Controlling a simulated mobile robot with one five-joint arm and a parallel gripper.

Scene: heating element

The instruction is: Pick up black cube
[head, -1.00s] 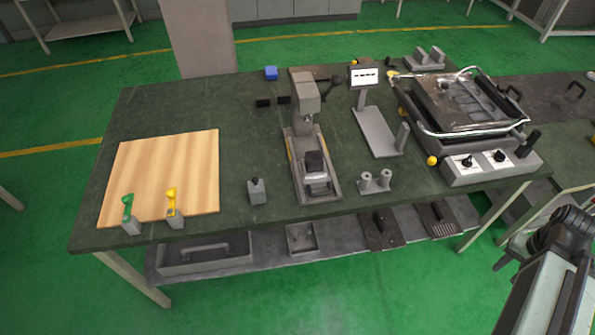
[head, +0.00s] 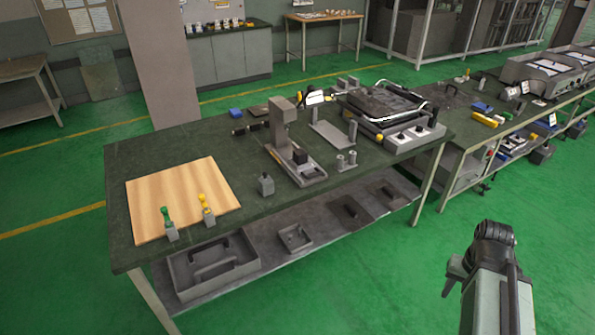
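A small black cube (head: 300,154) appears to sit on the base of the grey press (head: 282,135) in the middle of the dark green table (head: 150,160). It is small in the picture, and the press column stands just behind it. Two other dark pieces (head: 245,129) lie left of the press column, too small to make out. My gripper (head: 455,274) appears at the lower right on my folded arm, away from the table and over the green floor. Its fingers are not clear, so I cannot tell whether it is open or shut.
A wooden board (head: 180,197) with green-handled and yellow-handled pieces lies on the left. A small grey block (head: 265,185), a weighing stand (head: 332,135) and a heating unit (head: 385,105) are also on the table. Green floor (head: 380,280) is clear in front.

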